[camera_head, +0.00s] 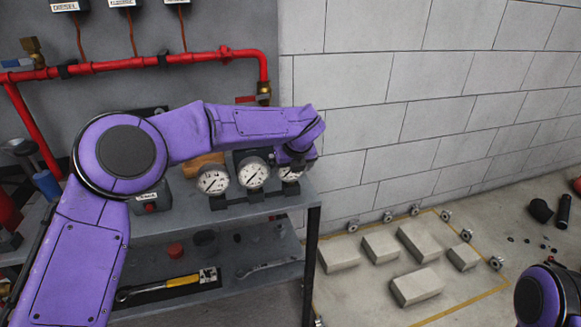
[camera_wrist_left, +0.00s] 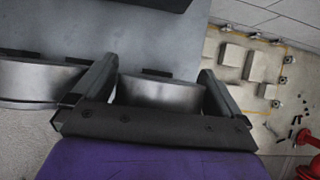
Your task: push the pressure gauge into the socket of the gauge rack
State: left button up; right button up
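Several round white-faced gauges stand in a row on the grey shelf: a left one (camera_head: 213,180), a middle one (camera_head: 253,173) and a right pressure gauge (camera_head: 290,173). Dark blocks of the gauge rack (camera_head: 256,195) show beneath them. My left gripper (camera_head: 294,162) comes down over the right gauge and covers part of it. In the left wrist view its fingers (camera_wrist_left: 158,75) lie on both sides of a silver gauge body (camera_wrist_left: 160,94) and appear to touch it. The gauge's lower end and the socket are hidden. My right gripper is out of view.
A neighbouring gauge (camera_wrist_left: 45,82) sits close beside the left finger. A dark box (camera_head: 246,157) stands behind the gauges. A red pipe (camera_head: 160,61) runs along the wall. A lower shelf holds a wrench (camera_head: 160,287). Pale blocks (camera_head: 417,286) lie on the floor at right.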

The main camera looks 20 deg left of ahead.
pick_arm(q)
jog(key=v, duration=1)
jog(key=shift+r, duration=0.25)
jog(key=shift+d, duration=0.1)
